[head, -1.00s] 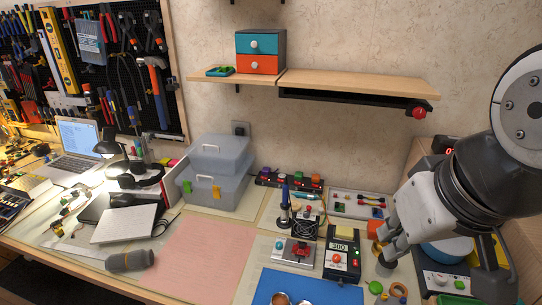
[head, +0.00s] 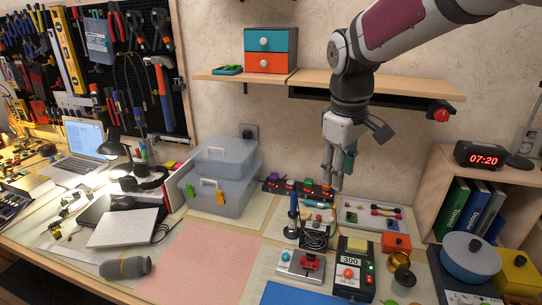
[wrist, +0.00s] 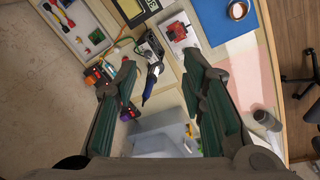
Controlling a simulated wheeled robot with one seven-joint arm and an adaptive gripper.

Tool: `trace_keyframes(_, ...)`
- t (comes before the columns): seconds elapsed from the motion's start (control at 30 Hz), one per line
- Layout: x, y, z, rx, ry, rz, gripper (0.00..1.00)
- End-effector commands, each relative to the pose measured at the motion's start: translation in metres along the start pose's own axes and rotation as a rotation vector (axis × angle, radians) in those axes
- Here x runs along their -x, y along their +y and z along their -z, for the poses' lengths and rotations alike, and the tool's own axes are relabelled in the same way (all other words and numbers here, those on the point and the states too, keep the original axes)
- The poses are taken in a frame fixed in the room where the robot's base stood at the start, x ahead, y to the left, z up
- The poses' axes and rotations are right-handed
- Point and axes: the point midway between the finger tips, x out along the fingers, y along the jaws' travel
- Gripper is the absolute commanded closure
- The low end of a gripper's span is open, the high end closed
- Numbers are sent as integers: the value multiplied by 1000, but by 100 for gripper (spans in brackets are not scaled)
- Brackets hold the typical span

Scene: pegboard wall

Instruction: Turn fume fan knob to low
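A blue-handled soldering iron (head: 293,206) stands upright just left of the fan. A black station reading 300 (head: 351,262) is to the right in front. A shelf (head: 400,87) overhangs the back. The pink mat (head: 205,262) is clear.

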Motion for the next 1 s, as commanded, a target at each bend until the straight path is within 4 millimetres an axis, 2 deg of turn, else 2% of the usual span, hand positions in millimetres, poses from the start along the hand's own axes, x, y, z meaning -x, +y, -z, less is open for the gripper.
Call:
trace_keyframes(0.03, -20, 10, 15, 38, -13, 24, 62)
trace_keyframes(0.2, -72, 33, 52, 162, -33, 87, 62)
trace_keyframes(0.3, -96, 43, 67, 217, -34, 118, 62)
trace_keyframes(0.4, -112, 49, 77, 251, -33, 138, 62)
trace_keyframes(0.67, -132, 51, 81, 276, -33, 154, 62)
trace_keyframes(0.77, -146, 48, 80, 275, -34, 155, 62)
trace_keyframes(1.0, -192, 41, 78, 274, -34, 155, 62)
